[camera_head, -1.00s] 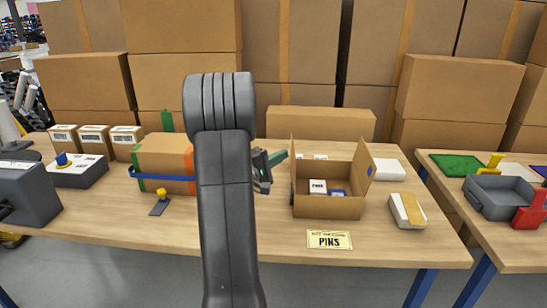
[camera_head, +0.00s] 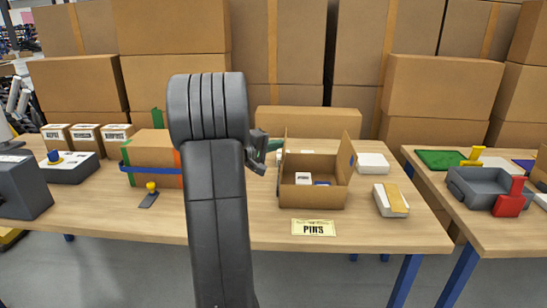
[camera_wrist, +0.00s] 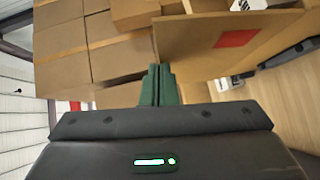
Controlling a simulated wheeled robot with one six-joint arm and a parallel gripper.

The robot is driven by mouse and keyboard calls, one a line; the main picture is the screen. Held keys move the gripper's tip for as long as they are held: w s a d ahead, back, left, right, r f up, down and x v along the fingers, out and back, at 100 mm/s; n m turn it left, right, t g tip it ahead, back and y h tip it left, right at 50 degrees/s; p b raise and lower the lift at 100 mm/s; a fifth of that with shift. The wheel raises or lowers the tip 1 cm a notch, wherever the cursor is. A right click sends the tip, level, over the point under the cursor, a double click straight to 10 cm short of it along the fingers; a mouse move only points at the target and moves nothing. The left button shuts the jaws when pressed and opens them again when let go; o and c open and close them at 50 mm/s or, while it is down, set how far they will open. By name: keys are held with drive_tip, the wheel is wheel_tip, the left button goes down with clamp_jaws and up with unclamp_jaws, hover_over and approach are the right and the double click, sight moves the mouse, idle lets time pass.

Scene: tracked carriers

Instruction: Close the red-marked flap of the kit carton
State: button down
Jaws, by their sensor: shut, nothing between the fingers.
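The kit carton (camera_head: 312,197) is the open brown box on the table, with small boxed items inside. Its left flap (camera_head: 284,152) stands roughly upright and is seen nearly edge-on. In the wrist view a cardboard flap (camera_wrist: 196,50) with a red mark (camera_wrist: 237,38) spreads just ahead and to the right of the fingers. My gripper (camera_head: 277,146) is at the left side of the carton, beside the left flap. Its green fingers (camera_wrist: 159,72) are together and empty. I cannot tell whether they touch the flap.
A taped carton (camera_head: 150,152) stands to the left, behind my arm. The PINS card (camera_head: 313,228) lies in front of the carton. A white-and-tan box (camera_head: 391,200) and a white box (camera_head: 372,163) lie right. Large cartons stack behind.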

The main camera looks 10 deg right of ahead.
drive_tip(key=d+m+y+b, duration=0.1)
drive_tip(key=d+y+b, duration=0.1)
drive_tip(key=shift+s+d+f+m, duration=0.1)
drive_tip(key=shift+s+d+m, duration=0.2)
drive_tip(key=shift+m, duration=0.1)
drive_tip(key=s+d+f+m+y+p, duration=0.2)
drive_tip(key=d+f+m+y+p, duration=0.2)
drive_tip(key=d+f+y, duration=0.3)
drive_tip(key=shift+s+d+m+y+p, duration=0.2)
drive_tip(key=shift+d+m+y+p, duration=0.25)
drive_tip(key=shift+d, duration=0.35)
drive_tip(key=shift+f, duration=0.2)
idle(0.4)
drive_tip(key=shift+f, duration=0.15)
